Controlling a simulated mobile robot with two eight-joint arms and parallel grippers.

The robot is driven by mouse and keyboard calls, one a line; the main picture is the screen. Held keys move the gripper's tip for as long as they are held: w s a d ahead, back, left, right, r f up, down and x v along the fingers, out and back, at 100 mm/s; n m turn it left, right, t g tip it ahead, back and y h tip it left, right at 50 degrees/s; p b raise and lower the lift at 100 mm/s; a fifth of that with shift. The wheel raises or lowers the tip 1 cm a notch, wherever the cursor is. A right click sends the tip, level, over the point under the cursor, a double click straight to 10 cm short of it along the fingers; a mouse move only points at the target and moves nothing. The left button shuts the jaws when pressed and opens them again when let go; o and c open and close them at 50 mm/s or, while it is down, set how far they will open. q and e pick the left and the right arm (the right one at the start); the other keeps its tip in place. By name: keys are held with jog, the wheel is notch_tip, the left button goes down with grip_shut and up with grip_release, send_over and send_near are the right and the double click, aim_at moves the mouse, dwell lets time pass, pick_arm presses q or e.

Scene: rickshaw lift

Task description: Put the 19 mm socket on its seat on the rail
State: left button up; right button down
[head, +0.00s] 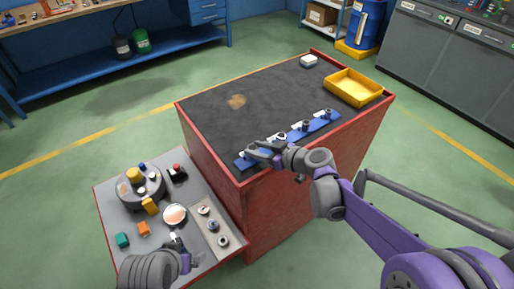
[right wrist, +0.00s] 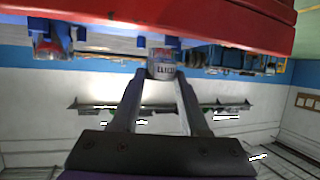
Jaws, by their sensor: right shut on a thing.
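The blue rail (head: 318,129) lies along the near right edge of the dark cabinet top, with several dark sockets and white labels on it. My right gripper (head: 254,151) is over the near left end of the rail. In the right wrist view its fingers (right wrist: 161,78) are shut on a small grey socket (right wrist: 162,63) with dark marks that I cannot read. In the head view the gripper mostly hides this socket, and I cannot tell whether it touches the rail. My left gripper (head: 181,243) is low over the side shelf; its jaw opening is unclear.
The red cabinet top (head: 215,115) is largely clear, with a yellow tray (head: 353,87) and a small white block (head: 308,61) at the far right. The lower side shelf (head: 112,210) holds a round stand, coloured blocks, a white dish and a pale strip (head: 205,228) with small round parts.

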pick_arm(q)
jog(key=shift+f, duration=0.25)
pick_arm(e)
jog(key=shift+f, duration=0.65)
dwell(1.1)
grip_release()
dwell(0.5)
pick_arm(q)
jog(key=shift+r, duration=0.1)
pick_arm(e)
jog(key=shift+r, duration=0.15)
jog(key=shift+r+p, duration=2.45)
jog(key=shift+r, duration=1.5)
pick_arm(q)
notch_tip(320, 180, up, 6)
jog(key=w, duration=0.2)
jog(key=shift+r, duration=0.25)
pick_arm(e)
jog(key=shift+f, duration=0.1)
jog(key=shift+s, duration=0.1)
